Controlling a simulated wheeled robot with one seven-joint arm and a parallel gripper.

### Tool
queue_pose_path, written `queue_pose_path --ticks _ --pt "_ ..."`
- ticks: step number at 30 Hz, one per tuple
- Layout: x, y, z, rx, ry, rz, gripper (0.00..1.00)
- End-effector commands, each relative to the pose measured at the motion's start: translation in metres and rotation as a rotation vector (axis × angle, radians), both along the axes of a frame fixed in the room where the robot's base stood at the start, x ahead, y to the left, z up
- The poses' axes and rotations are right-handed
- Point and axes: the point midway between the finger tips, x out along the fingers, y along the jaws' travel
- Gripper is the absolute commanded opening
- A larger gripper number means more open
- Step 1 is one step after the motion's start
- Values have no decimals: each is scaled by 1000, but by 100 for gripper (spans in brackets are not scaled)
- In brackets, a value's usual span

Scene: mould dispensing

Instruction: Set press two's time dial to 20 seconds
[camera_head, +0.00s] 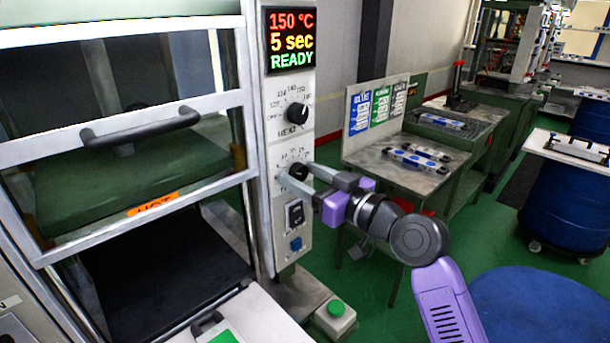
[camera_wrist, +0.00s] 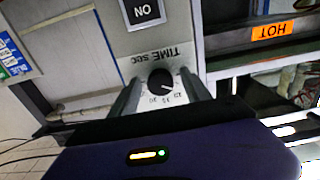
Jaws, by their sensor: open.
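The press's control panel (camera_head: 280,150) carries a display (camera_head: 291,40) reading 150 °C, 5 sec, READY. Its black time dial (camera_head: 298,171) sits below the heat dial (camera_head: 297,113). In the wrist view the time dial (camera_wrist: 160,80) appears upside down under the label TIME sec, with a white pointer mark at its lower right; the scale numbers are too small to read surely. My gripper (camera_head: 296,177) is at the panel, with its fingers open on either side of the time dial. In the wrist view a gap shows between the dial and each finger. No press number is readable.
The press has a handled guard door (camera_head: 140,128) and a HOT label (camera_head: 153,204) left of the panel. A switch (camera_head: 295,213) and blue button (camera_head: 296,244) lie below the dial. A green-button box (camera_head: 335,310) stands lower down. A metal bench (camera_head: 385,165) stands behind my arm.

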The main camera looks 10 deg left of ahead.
Motion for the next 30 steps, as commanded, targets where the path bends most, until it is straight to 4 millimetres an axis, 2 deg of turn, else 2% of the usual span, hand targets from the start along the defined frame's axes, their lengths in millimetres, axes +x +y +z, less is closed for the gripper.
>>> queue_pose_path --ticks 2,11,22,30 --pt "0 0 0 0 0 0 56" --pt "0 0 0 0 0 0 0" --pt "0 0 1 34 43 0 0" --pt "-1 1 1 147 186 1 0"
